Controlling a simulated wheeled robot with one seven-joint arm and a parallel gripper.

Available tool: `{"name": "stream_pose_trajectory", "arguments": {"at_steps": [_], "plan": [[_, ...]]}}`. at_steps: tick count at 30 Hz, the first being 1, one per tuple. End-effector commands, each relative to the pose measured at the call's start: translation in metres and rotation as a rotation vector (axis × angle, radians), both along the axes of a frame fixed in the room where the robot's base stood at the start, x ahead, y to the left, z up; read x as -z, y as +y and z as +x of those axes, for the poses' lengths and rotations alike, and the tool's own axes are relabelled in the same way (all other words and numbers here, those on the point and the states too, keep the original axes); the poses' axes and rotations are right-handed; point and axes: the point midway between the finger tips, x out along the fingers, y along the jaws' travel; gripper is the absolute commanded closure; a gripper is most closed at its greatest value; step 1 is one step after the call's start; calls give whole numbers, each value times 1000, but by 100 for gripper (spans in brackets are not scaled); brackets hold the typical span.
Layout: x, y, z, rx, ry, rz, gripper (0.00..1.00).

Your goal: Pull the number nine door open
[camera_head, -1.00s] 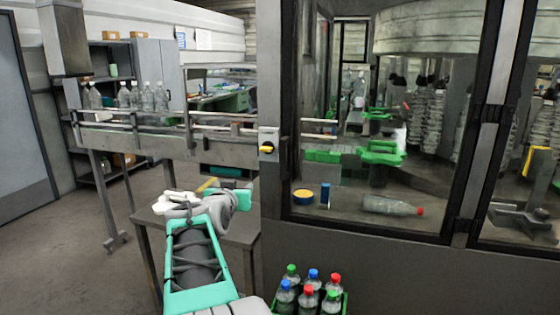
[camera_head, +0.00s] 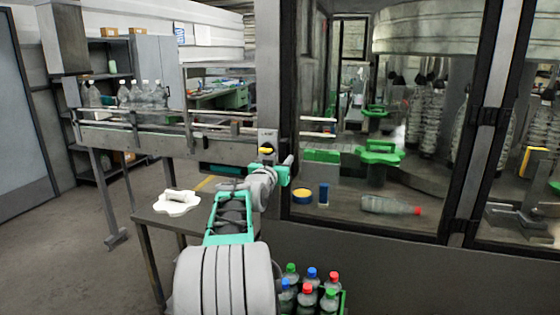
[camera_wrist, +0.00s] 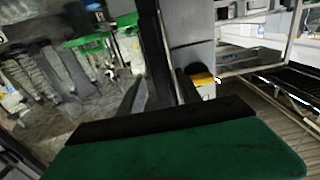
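A glazed door (camera_head: 375,230) with a dark frame fills the right of the head view. Black hinges (camera_head: 490,115) show on its right side. I cannot read a number on it. My gripper (camera_head: 286,170), with turquoise parts, is raised in front of the door's left edge, by the grey post.
A yellow-knobbed switch (camera_head: 266,150) sits on the post just above my gripper. A conveyor with bottles (camera_head: 140,95) runs left. A small table (camera_head: 160,222) bears a white object (camera_head: 177,202). A crate of capped bottles (camera_head: 343,303) stands low in front of the door. Floor at left is clear.

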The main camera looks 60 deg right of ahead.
Motion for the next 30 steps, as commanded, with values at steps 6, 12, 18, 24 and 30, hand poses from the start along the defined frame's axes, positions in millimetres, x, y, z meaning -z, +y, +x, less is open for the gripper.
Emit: {"name": "stream_pose_trajectory", "arguments": {"at_steps": [6,12,18,24,30], "plan": [[0,0,0,0,0,0,79],[0,0,0,0,0,1,95],[0,0,0,0,0,1,100],[0,0,0,0,0,1,100],[0,0,0,0,0,1,100]]}}
